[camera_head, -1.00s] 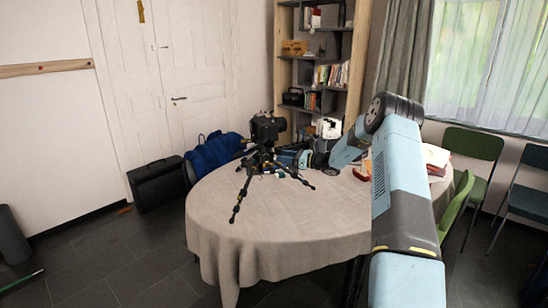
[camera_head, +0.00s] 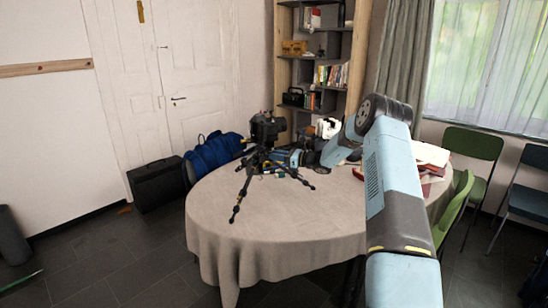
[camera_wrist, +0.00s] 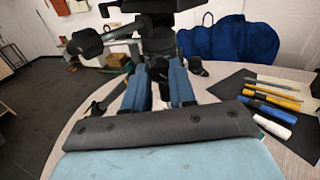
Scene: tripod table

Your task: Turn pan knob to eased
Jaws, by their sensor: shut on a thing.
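The black tripod (camera_head: 240,192) stands on the table with a camera (camera_head: 266,127) on its head. In the wrist view the tripod head (camera_wrist: 157,42) rises just beyond my gripper (camera_wrist: 160,72). Its two blue fingers are on either side of a small dark knob (camera_wrist: 158,66), which looks like the pan knob, and are shut on it. The fingers hide part of the knob, and I cannot read its setting. In the head view my gripper (camera_head: 291,158) is at the tripod's right side, small and partly hidden. Another black knob (camera_wrist: 197,66) shows to the right of the fingers.
The round table (camera_head: 290,225) has a grey cloth. A dark mat (camera_wrist: 234,87) with several pens and markers lies right of my gripper. Books (camera_head: 428,155) lie at the table's right side. A blue bag (camera_head: 212,150) is behind the table, and green chairs (camera_head: 472,142) are at right.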

